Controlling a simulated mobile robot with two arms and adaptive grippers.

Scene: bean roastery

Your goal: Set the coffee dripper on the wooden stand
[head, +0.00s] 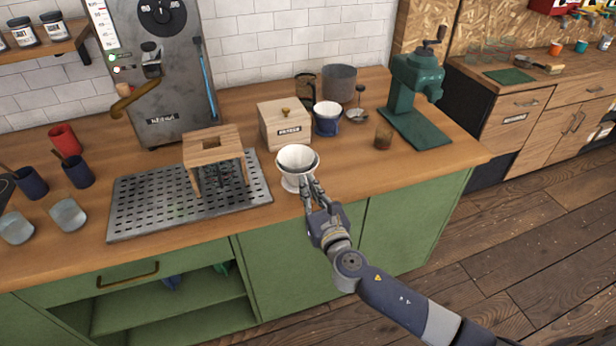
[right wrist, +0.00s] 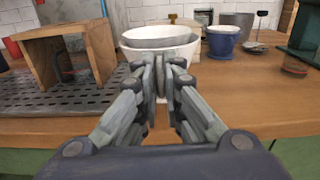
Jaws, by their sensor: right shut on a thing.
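The white coffee dripper (head: 297,160) is at the right end of the metal drip tray, near the counter's front. My right gripper (head: 309,187) is shut on its near side; the right wrist view shows the fingertips (right wrist: 162,66) together at the dripper (right wrist: 160,45). I cannot tell whether the dripper touches the counter. The wooden stand (head: 212,144) stands on the drip tray to the left of the dripper, with a hole in its top. It also shows at the left of the right wrist view (right wrist: 98,50). My left gripper is not in view.
The perforated drip tray (head: 140,217) lies under the stand. A wooden box (head: 284,124), a blue cup with a white inside (head: 327,120) and a green grinder (head: 415,95) stand behind and to the right. Glasses and dark cups stand at left.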

